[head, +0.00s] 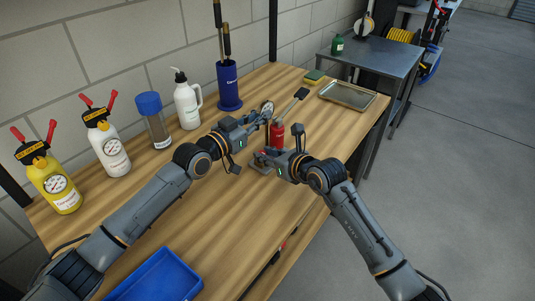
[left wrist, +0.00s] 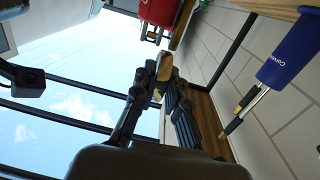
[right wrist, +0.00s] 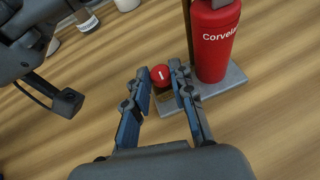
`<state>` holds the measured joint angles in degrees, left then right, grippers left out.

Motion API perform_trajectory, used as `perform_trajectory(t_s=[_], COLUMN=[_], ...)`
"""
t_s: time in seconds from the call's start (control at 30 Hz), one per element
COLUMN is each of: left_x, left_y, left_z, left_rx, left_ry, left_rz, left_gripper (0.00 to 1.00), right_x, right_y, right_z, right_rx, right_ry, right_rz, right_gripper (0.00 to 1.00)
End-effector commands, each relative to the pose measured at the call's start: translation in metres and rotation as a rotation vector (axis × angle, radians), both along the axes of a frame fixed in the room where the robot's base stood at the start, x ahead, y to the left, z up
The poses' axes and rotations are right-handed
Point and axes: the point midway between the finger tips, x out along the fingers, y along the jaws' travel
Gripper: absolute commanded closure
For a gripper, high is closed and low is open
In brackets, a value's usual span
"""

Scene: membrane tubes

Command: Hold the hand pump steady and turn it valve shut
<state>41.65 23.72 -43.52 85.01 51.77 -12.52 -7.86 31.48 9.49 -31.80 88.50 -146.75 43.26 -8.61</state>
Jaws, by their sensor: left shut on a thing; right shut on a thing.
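The hand pump is a red cylinder (head: 277,132) with a grey base, upright on the workbench; its body (right wrist: 215,45) and base fill the upper right of the right wrist view. A lever with a black grip (head: 301,93) slants up from it. My left gripper (head: 265,112) is shut at the pump's top, beside a round pale disc (head: 267,107); the exact part held is unclear. A tan piece (left wrist: 165,67) shows between its fingers (left wrist: 165,80). My right gripper (right wrist: 167,80) is shut on the red valve knob (right wrist: 160,74), which bears a white mark, low beside the body.
A blue tray (head: 155,278) lies in front. A metal tray (head: 346,95) and sponge (head: 314,76) lie beyond.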

Motion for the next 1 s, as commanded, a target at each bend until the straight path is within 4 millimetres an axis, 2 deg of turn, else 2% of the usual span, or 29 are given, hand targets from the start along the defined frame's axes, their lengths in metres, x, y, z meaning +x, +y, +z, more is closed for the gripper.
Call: perform_trajectory(t_s=[0.47,0.5,0.57,0.6,1.0], left_x=[0.0,0.0,-0.0001,-0.0001,-0.0001], left_y=[-0.0002,-0.0002,-0.0002,-0.0002,-0.0001], left_z=[0.0,0.0,-0.0001,-0.0001,-0.0001], left_rx=[-0.001,-0.001,-0.001,-0.001,-0.001], left_ry=[0.0,0.0,0.0,0.0,0.0], left_rz=[0.0,0.0,0.0,0.0,0.0], left_gripper=[1.0,1.0,1.0,1.0,1.0], right_x=[-0.0013,-0.0013,-0.0012,-0.0012,-0.006], right_y=[0.0,0.0,0.0,0.0001,-0.0049], right_z=[-0.0022,-0.0022,-0.002,-0.0018,0.0019], right_rx=[0.0,0.0,0.0,0.001,0.002], right_ry=[0.005,0.005,0.005,0.005,0.001], right_rz=[-0.038,-0.038,-0.038,-0.038,-0.039], right_gripper=[1.0,0.68,0.56,0.53,0.53])
